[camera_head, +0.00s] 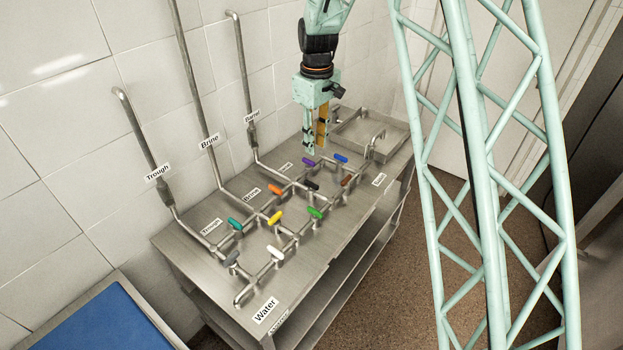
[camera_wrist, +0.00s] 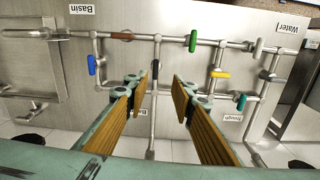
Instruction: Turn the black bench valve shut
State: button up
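The black valve handle (camera_head: 312,185) sits on the bench pipework, between the purple handle (camera_head: 309,161) and the green handle (camera_head: 315,212). My gripper (camera_head: 316,148) hangs fingers-down above the far part of the pipework, up and behind the black handle and apart from it. In the wrist view, my gripper (camera_wrist: 161,84) is open, with its two wood-coloured finger pads well apart and nothing between them. A vertical pipe shows in the gap.
Close neighbours are the orange (camera_head: 276,189), brown (camera_head: 347,180) and blue (camera_head: 341,158) handles. Yellow (camera_head: 274,217), teal (camera_head: 235,224), grey (camera_head: 231,258) and white (camera_head: 276,253) handles stand nearer. A basin (camera_head: 398,133) is at the far end. Tall pipes rise along the tiled wall.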

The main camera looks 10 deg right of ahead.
jog(key=p, duration=0.1)
send_over(312, 183)
notch_tip(312, 183, down, 6)
jog(key=r, duration=0.1)
jog(key=shift+f+n, duration=0.25)
jog(key=shift+n, duration=0.05)
jog(key=shift+f, duration=0.15)
jog(key=shift+f+p, duration=1.05)
jog(key=shift+f, duration=5.7)
grip_shut()
